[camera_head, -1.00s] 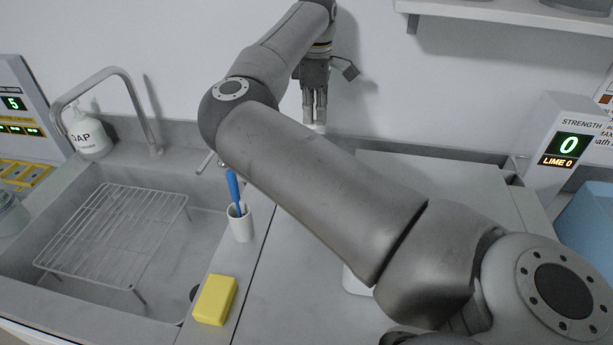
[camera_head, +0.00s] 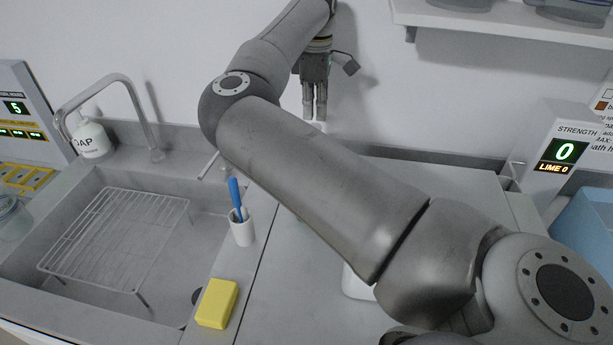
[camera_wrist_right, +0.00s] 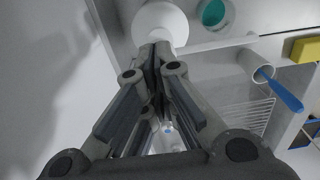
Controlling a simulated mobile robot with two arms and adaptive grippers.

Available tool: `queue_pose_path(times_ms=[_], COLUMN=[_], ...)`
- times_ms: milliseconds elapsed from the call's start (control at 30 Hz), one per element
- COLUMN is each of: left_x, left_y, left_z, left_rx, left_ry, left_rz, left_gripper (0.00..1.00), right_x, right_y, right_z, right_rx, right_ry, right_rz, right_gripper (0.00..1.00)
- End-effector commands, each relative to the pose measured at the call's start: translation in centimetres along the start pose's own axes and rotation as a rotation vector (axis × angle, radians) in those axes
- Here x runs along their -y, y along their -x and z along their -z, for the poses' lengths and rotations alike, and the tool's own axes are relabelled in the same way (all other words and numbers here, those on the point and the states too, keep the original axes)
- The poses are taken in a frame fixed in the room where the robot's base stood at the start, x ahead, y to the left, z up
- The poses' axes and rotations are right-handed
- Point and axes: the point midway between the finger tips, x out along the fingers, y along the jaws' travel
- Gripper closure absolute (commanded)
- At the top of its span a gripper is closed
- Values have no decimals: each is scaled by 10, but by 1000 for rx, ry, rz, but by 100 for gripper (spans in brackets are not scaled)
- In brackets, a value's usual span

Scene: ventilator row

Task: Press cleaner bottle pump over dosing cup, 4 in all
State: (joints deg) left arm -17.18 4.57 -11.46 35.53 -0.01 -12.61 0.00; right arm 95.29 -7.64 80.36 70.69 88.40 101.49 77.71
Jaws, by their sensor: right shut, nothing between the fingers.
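My right gripper (camera_head: 315,118) is shut and empty, pointing down near the back wall in the head view. Its closed fingers (camera_wrist_right: 158,50) also show in the wrist view. A white rounded thing (camera_wrist_right: 163,20), likely the cleaner bottle, is just beyond the fingertips in the wrist view. Only a small white bit of it (camera_head: 319,127) shows under the fingertips in the head view; my arm hides the rest. A round cup with teal content (camera_wrist_right: 213,12), likely the dosing cup, is beside it in the wrist view, cut by the top edge. My left gripper is not in view.
A sink with a wire rack (camera_head: 115,235), a tap (camera_head: 150,120) and a soap bottle (camera_head: 91,138) are at left. A white holder (camera_head: 242,232) with a blue-handled tool and a yellow sponge (camera_head: 217,303) stand by the sink. A strength display (camera_head: 565,152) reads 0.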

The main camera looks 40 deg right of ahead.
Motion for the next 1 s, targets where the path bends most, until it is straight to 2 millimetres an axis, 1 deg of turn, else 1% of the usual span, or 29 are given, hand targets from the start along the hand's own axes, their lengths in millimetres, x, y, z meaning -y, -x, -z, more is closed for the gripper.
queue_pose_path(times_ms=[167, 733, 800, 1000], left_x=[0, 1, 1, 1], left_y=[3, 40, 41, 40], left_z=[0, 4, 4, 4], left_rx=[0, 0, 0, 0], left_ry=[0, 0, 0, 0], left_rz=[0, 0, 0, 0], left_gripper=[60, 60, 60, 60], right_x=[0, 0, 0, 0], right_y=[4, 59, 61, 60], right_z=[0, 0, 0, 0], right_rx=[0, -1, -1, 0], right_ry=[0, 0, 0, 0], right_rz=[-1, -1, 0, 0], right_gripper=[100, 100, 100, 100])
